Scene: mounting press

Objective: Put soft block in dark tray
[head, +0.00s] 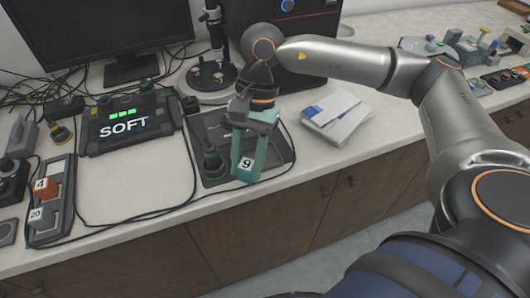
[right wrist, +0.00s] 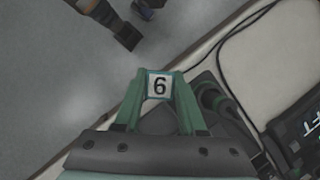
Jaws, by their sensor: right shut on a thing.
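My right gripper (head: 246,165) is shut on a small block (head: 246,163) with a white face and a dark number. It reads 9 in the head view and 6 in the right wrist view (right wrist: 160,86), where the block sits between the green fingertips (right wrist: 158,84). The gripper points down over the front part of the dark tray (head: 200,128). I cannot tell whether the block touches the tray. A screen device (head: 127,121) shows SOFT with green bars. My left gripper is not in view.
A dark green knobbed object (head: 212,162) stands in the tray's left side. A grey holder (head: 68,178) at left has blocks marked 4 and 20. White papers (head: 336,115) lie right of the tray. A microscope-like stand (head: 212,78) is behind. Cables cross the counter.

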